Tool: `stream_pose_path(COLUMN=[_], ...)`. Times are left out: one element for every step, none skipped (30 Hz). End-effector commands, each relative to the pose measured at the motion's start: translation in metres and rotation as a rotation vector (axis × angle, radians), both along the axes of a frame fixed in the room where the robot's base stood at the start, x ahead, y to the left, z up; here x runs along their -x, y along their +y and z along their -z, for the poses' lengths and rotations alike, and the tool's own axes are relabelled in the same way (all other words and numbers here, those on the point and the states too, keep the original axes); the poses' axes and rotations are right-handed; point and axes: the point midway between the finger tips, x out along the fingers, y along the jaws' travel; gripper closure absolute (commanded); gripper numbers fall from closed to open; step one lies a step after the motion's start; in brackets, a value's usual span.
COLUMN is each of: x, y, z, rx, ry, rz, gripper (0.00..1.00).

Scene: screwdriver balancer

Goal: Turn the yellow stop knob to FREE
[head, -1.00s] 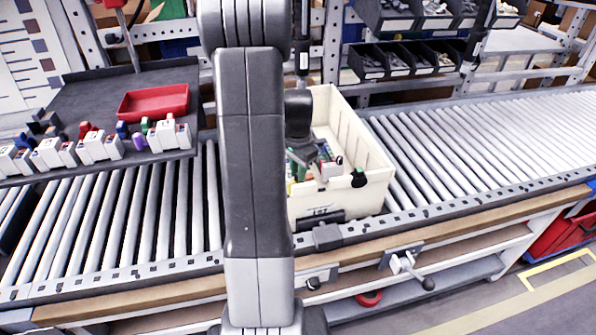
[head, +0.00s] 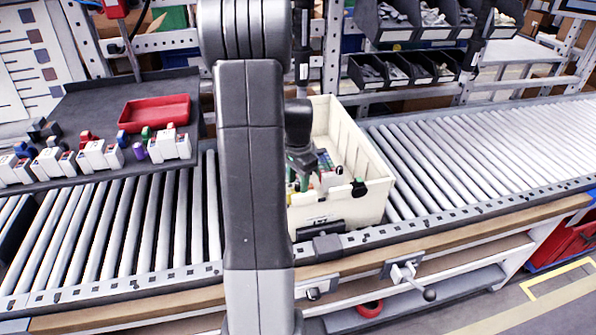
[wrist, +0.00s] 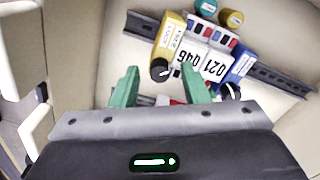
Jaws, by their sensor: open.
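The yellow stop block (wrist: 171,40) stands upright in the wrist view, with a dark round knob (wrist: 160,69) at its near end. Small print on its label is too small to read for certain. My gripper (wrist: 160,88) is open and empty, its green fingers apart on either side of the knob's line, the knob just beyond the tips. No contact is visible. In the head view my gripper (head: 302,163) is inside the cream crate (head: 372,207), partly hidden by my arm; the knob cannot be made out there.
Beside the yellow block sit white numbered blocks (wrist: 205,60) and a blue block (wrist: 240,66) on a dark rail (wrist: 285,78). Teal (wrist: 206,6) and ochre (wrist: 232,17) round parts are behind. The crate's walls surround my gripper. A red tray (head: 155,112) stands at left.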

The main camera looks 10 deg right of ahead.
Motion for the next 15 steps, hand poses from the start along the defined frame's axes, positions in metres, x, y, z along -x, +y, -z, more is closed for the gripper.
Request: stream_pose_path(x=[-0.001,-0.001,-0.001,-0.001,-0.001,-0.001,-0.001,-0.001,-0.001,-0.001,-0.001,-0.001,-0.001,-0.001,-0.001], y=[0.000,0.000,0.000,0.000,0.000,0.000,0.000,0.000,0.000,0.000,0.000,0.000,0.000,0.000,0.000], z=[-0.005,-0.008,-0.014,-0.019,-0.025,-0.033,-0.040,-0.048,-0.057,-0.064,-0.071,-0.080,-0.087,-0.093,-0.101], rx=[0.001,0.000,0.001,0.001,0.000,0.001,0.001,0.001,0.001,0.002,0.001,0.001,0.001,0.001,0.001], ry=[-0.003,-0.004,-0.005,-0.005,-0.006,-0.006,-0.007,-0.007,-0.007,-0.008,-0.007,-0.006,-0.006,-0.006,-0.006], rz=[0.000,0.000,0.000,0.000,0.000,0.000,0.000,0.000,0.000,0.000,0.000,0.000,0.000,0.000,0.000], gripper=[0.59,0.59,0.59,0.59,0.59,0.59,0.59,0.59,0.59,0.59,0.59,0.59,0.59,0.59,0.59])
